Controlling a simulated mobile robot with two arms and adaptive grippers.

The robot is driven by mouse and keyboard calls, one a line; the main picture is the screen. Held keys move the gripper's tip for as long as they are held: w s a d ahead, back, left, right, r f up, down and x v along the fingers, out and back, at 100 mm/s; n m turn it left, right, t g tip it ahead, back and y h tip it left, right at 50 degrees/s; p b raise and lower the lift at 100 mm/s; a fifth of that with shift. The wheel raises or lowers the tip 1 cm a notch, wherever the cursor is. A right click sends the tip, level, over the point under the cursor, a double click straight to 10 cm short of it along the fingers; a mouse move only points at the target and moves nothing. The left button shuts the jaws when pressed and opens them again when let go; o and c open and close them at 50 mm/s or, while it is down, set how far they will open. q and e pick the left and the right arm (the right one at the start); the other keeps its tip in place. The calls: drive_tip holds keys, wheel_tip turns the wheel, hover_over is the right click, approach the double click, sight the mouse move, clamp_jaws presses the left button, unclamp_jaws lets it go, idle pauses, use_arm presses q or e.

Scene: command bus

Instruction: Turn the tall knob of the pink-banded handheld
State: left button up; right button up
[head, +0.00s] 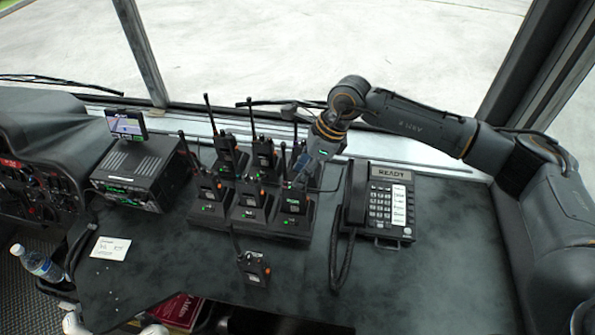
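At this size I cannot make out a pink band or tell the tall knobs apart. My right gripper (301,181) points down at the top of the front right handheld and partly covers it. I cannot tell whether it touches a knob, or whether its fingers are open or shut. My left gripper is not in view.
A desk phone (380,205) with a coiled cord stands right of the charger. A radio unit (140,173) with a small screen (126,125) and a white card (110,248) are at left. The desk's right part is clear.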

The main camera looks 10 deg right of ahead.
drive_tip(key=shift+x, duration=1)
drive_tip(key=shift+a+f, duration=0.25)
drive_tip(key=shift+f, duration=0.05)
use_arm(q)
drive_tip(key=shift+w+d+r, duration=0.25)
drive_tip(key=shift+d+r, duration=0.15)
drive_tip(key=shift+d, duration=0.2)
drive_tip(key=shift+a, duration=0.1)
use_arm(e)
clamp_jaws()
drive_tip(key=shift+f+m+b, duration=0.3)
drive_tip(key=shift+m+b, duration=0.1)
drive_tip(key=shift+b, duration=0.4)
drive_tip(key=shift+r+m+t+b, duration=0.2)
drive_tip(key=shift+m+t+b, duration=0.15)
drive_tip(key=shift+b, duration=0.2)
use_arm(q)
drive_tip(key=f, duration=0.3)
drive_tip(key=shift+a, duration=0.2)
use_arm(e)
drive_tip(key=shift+r, duration=0.15)
